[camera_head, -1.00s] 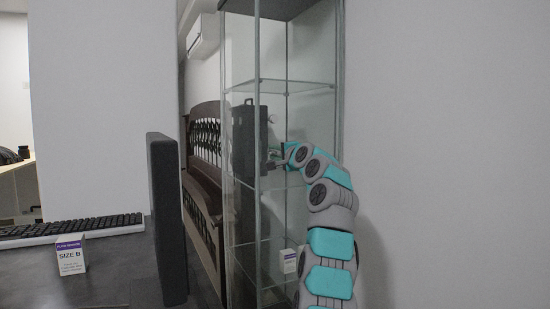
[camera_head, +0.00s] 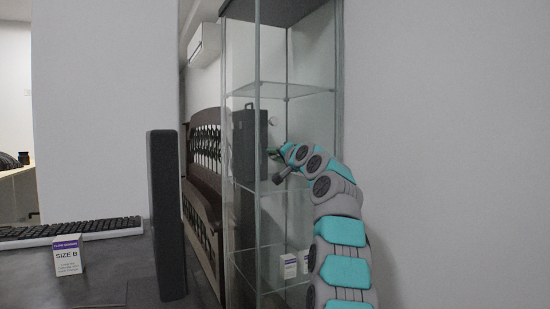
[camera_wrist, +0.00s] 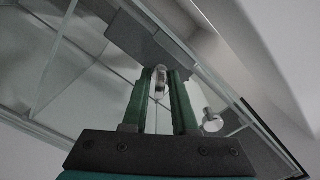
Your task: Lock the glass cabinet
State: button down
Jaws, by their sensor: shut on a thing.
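The glass cabinet (camera_head: 315,120) stands upright in the head view, with clear panes, glass shelves and a dark top. My gripper (camera_head: 272,153) is at its front, around mid height. In the wrist view my gripper (camera_wrist: 160,82) has its two green fingers close together around a small metal piece (camera_wrist: 160,76), which may be a key or lock part. A grey block (camera_wrist: 150,40) on the cabinet edge is just beyond the fingertips. A round metal knob (camera_wrist: 212,121) is beside the right finger, apart from it. Whether the lock is turned cannot be seen.
Small white boxes (camera_head: 288,266) are low in the cabinet. A plain wall (camera_head: 450,150) is at the right.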

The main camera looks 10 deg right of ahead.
jog(key=shift+w+f+n, duration=0.1)
jog(key=shift+f+n, duration=0.1)
jog(key=shift+n, duration=0.3)
jog(key=shift+r+n, duration=0.1)
jog(key=shift+n, duration=0.9)
jog(key=n, duration=0.2)
jog(key=shift+n+p, duration=0.3)
jog(key=shift+r+n, duration=0.15)
jog(key=shift+n, duration=0.65)
jog(key=shift+n+p, duration=0.85)
jog(key=shift+n, duration=0.85)
jog(key=c, duration=0.9)
grip_release()
